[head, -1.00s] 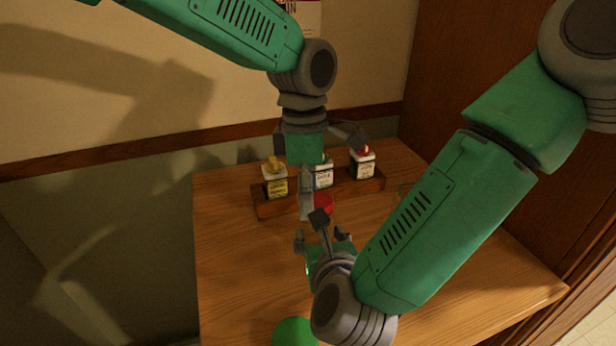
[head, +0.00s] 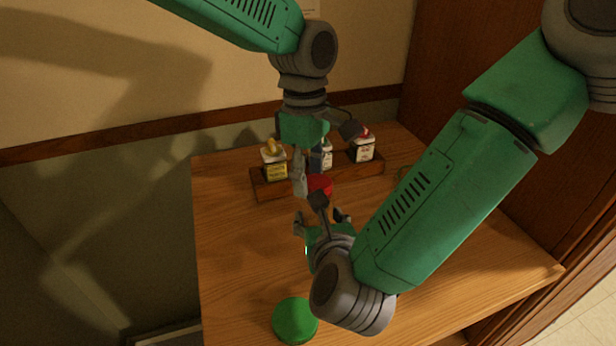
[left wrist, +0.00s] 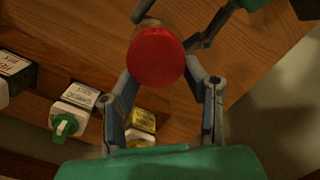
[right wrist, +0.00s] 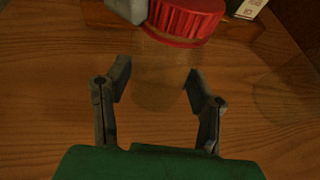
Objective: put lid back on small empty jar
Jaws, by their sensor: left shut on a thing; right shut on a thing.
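The red lid (head: 320,185) is between the fingers of my left gripper (left wrist: 158,68), which is shut on it. The lid also shows in the left wrist view (left wrist: 155,57). The small clear jar (right wrist: 160,72) looks empty and stands upright in my right gripper (right wrist: 158,82), which is shut on it. In the right wrist view the ribbed lid (right wrist: 185,18) sits over the jar's mouth. I cannot tell whether it is seated. In the head view the right forearm and gripper hide most of the jar.
A wooden rack (head: 262,189) at the back holds several small bottles, among them a yellow-labelled one (head: 275,166). A green round lid (head: 295,320) is at the near edge. A faint clear round outline (right wrist: 285,95) shows on the table (head: 235,255). The table's left part is clear.

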